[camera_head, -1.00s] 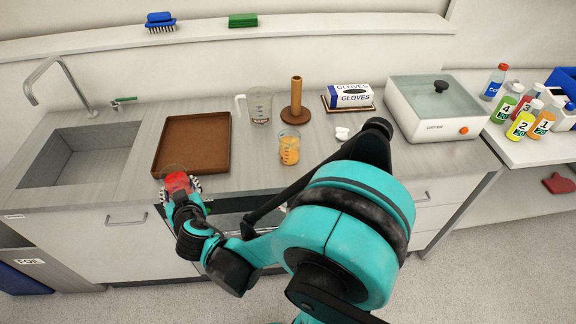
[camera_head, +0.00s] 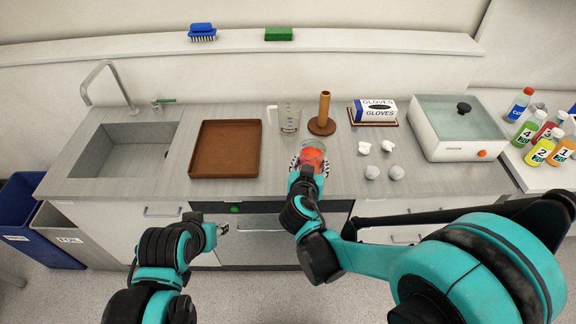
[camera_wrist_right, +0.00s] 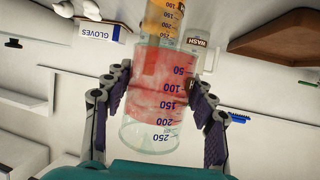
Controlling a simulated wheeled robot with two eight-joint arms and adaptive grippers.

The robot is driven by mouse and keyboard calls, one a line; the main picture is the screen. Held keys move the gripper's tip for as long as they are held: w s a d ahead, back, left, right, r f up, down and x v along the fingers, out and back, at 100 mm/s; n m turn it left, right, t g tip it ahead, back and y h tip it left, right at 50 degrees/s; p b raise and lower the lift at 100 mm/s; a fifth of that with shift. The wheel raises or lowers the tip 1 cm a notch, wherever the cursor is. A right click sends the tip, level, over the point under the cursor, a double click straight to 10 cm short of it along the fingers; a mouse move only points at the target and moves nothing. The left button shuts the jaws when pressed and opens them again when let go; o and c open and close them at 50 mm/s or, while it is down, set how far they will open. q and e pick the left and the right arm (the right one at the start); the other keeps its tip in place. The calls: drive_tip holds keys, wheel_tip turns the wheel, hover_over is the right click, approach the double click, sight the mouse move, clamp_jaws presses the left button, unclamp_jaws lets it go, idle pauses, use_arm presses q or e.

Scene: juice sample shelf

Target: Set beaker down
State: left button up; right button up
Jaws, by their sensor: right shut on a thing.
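A brown tray (camera_head: 225,122) lies left on the counter (camera_head: 270,187), beside the sink (camera_head: 122,150). Several pale lumps (camera_head: 371,172) lie to the right.

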drive_tip(key=b, duration=0.3)
hover_over(285, 174)
wheel_tip(285, 174, down, 7)
drive_tip(key=shift+r, duration=0.1)
drive_tip(key=shift+f+b, duration=1.1)
drive_tip(key=shift+f, duration=0.9)
drive_tip(key=shift+f, duration=0.1)
drive_tip(key=o, duration=1.2)
